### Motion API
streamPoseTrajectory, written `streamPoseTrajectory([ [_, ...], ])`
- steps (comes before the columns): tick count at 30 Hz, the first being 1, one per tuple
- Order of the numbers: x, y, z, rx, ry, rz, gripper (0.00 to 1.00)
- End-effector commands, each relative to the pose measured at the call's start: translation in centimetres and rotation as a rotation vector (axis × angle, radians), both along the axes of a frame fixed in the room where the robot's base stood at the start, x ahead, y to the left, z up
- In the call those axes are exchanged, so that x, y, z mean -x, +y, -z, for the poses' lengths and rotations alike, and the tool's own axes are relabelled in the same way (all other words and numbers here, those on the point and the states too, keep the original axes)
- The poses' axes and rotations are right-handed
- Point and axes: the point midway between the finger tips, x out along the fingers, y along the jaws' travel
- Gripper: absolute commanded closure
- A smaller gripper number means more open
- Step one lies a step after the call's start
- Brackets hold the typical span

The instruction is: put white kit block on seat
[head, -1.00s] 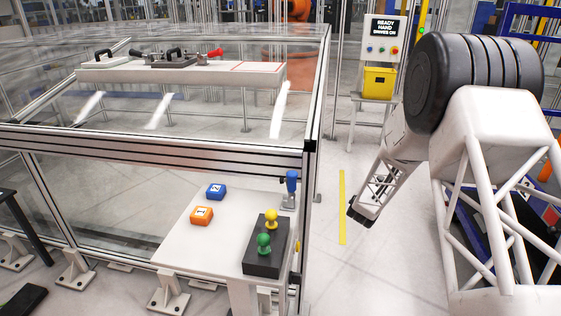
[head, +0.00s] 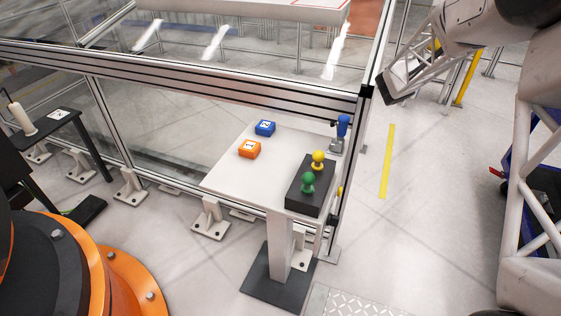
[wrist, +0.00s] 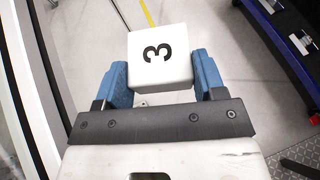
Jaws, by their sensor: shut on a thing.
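The white kit block (wrist: 160,57), marked with a black 3, is between the blue fingers of my gripper (wrist: 160,82) in the wrist view. The gripper is shut on it, one finger at each side, and holds it above the floor. In the head view my arm shows at the upper right, and I cannot make out the block or fingers there. No seat can be told for certain. A white bench (head: 265,10) with a red line near its right end shows at the top, behind the clear guard, partly cut off.
Open floor with a yellow stripe (head: 387,160) lies right.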

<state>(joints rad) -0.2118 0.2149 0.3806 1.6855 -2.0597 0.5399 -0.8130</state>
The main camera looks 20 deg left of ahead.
Motion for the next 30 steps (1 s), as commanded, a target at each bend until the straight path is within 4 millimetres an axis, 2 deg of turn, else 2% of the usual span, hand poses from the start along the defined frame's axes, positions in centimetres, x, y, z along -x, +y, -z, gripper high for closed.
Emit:
streamPoseTrajectory([
  [1,0.1,1.3,-1.8,-0.004,-0.005,-0.003,0.71],
  [6,1.2,5.5,-6.7,-0.007,-0.004,-0.01,0.71],
  [9,2.3,8.1,-8.7,-0.008,-0.001,-0.015,0.71],
  [12,3.8,10.5,-9.7,-0.007,0.001,-0.022,0.71],
  [19,8.0,15.9,-9.2,-0.007,0.005,-0.052,0.71],
  [30,16.5,23.0,-4.3,-0.005,0.005,-0.123,0.71],
])
